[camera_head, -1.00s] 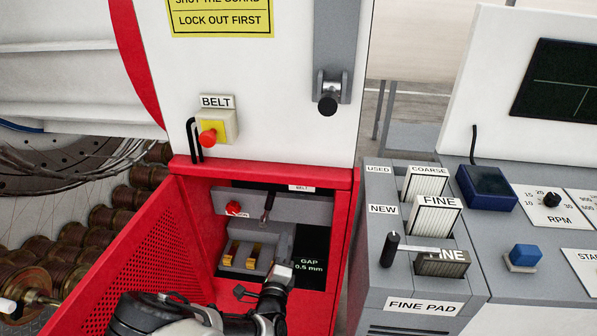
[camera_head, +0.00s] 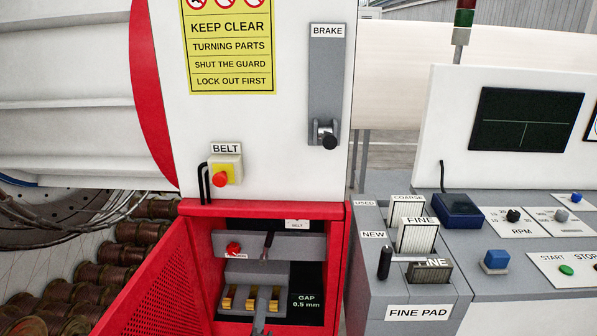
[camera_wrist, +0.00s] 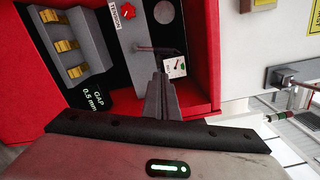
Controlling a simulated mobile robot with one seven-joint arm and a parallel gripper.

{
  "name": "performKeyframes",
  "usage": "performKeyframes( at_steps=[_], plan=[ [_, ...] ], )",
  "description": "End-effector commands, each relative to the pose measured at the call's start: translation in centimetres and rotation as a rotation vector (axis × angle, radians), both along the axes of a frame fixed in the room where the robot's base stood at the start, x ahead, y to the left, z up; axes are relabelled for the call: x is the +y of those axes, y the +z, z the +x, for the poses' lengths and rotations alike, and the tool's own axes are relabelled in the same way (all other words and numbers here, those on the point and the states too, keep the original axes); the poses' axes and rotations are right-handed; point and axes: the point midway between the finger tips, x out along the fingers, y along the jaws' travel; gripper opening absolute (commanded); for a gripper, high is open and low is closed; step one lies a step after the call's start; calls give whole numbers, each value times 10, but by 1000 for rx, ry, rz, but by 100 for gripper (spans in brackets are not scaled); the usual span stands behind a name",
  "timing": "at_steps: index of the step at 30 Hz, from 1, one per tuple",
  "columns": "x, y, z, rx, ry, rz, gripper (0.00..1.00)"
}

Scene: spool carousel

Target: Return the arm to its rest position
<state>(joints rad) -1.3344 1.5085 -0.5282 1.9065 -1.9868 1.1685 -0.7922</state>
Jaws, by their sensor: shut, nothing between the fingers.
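My gripper (camera_wrist: 158,92) shows in the wrist view with its two dark fingers together and nothing between them. It points into the red-framed open compartment (camera_wrist: 215,55), toward the grey panel with a red tension knob (camera_wrist: 128,11) and a dark lever (camera_wrist: 155,49). I cannot tell from this view whether the fingertips touch anything. In the head view most of my arm is out of the frame; only a thin grey piece shows at the bottom edge below the brass-coloured blocks (camera_head: 251,300).
The red perforated guard door (camera_head: 160,285) stands open on the left. A BELT switch (camera_head: 222,170) and BRAKE lever (camera_head: 327,135) are on the white panel above. The pad bin (camera_head: 405,285) and control console (camera_head: 515,255) stand right. Spools (camera_head: 100,275) lie at left.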

Motion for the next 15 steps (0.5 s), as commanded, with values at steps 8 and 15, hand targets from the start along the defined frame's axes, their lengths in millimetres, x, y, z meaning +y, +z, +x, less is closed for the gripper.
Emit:
performKeyframes(
  at_steps=[8,15],
  plan=[
    [-78,82,14,-62,-360,373,0],
    [-173,157,-6,-178,-782,825,0]
  ],
)
